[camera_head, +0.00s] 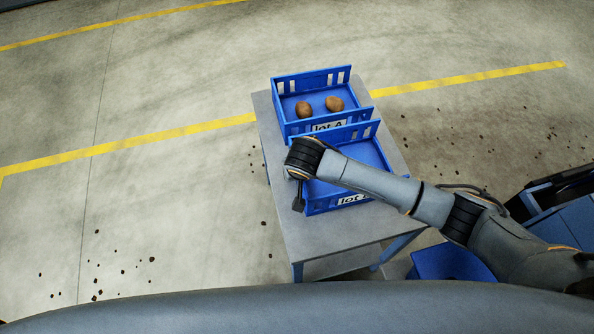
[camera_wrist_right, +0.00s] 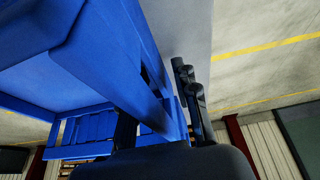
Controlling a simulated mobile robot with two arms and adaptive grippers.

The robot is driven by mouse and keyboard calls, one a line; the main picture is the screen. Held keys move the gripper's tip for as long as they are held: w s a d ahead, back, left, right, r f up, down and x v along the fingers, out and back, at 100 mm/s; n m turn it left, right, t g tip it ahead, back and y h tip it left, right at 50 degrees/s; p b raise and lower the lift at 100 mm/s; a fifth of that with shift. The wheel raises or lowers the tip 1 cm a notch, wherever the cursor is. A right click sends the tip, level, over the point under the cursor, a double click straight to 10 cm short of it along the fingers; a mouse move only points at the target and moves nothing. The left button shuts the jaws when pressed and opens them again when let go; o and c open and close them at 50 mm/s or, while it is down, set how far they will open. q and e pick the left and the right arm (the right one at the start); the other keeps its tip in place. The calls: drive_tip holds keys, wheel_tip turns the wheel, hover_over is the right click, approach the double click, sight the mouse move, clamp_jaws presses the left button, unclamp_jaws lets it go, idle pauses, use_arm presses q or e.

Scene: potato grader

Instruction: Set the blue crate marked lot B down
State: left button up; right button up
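The blue crate marked lot B (camera_head: 367,152) stands on the grey table in the head view, in front of the lot A crate. My right arm crosses over it and hides part of its inside and of its label. My right gripper (camera_head: 299,196) points down at its left end. In the right wrist view, the crate's blue wall (camera_wrist_right: 135,60) runs between my dark fingers (camera_wrist_right: 165,130). The fingers are apart, and a thin gap shows between the outer finger and the wall. My left gripper is not in view.
The blue crate marked lot A (camera_head: 302,126), with two potatoes (camera_head: 334,104) in it, stands directly behind on the table (camera_head: 325,235). The table's front part is bare. Another blue container (camera_head: 450,264) is low at the right. Dark crumbs lie on the floor.

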drive_tip(key=shift+r, duration=0.15)
drive_tip(key=p+v, duration=0.1)
drive_tip(key=v, duration=1.1)
drive_tip(key=shift+p, duration=0.4)
